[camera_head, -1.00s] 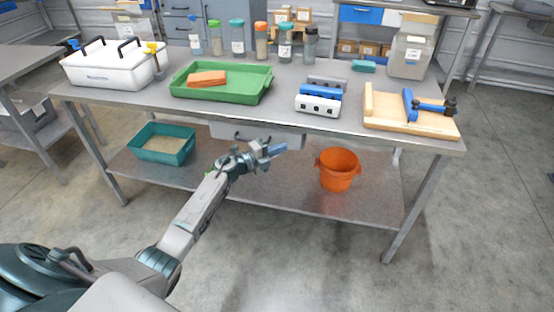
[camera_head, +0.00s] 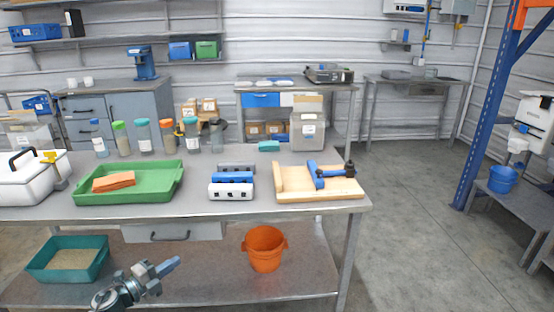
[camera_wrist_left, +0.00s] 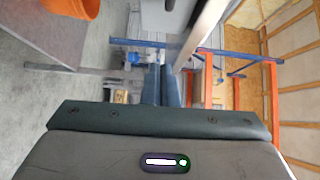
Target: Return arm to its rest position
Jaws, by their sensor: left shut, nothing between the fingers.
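My left gripper (camera_head: 168,267) is at the lower left of the head view, in front of the workbench and below its top. Its blue fingers are together and hold nothing. In the left wrist view the closed fingers (camera_wrist_left: 161,86) point out toward the open room, with no object between them. My right gripper is in neither view now.
The workbench (camera_head: 255,207) carries a green tray (camera_head: 170,190) with an orange sponge, several jars and a wooden board (camera_head: 340,192). An orange bucket (camera_head: 265,250) and a teal bin (camera_head: 95,262) stand on its lower shelf. Floor (camera_head: 430,240) to the right is clear.

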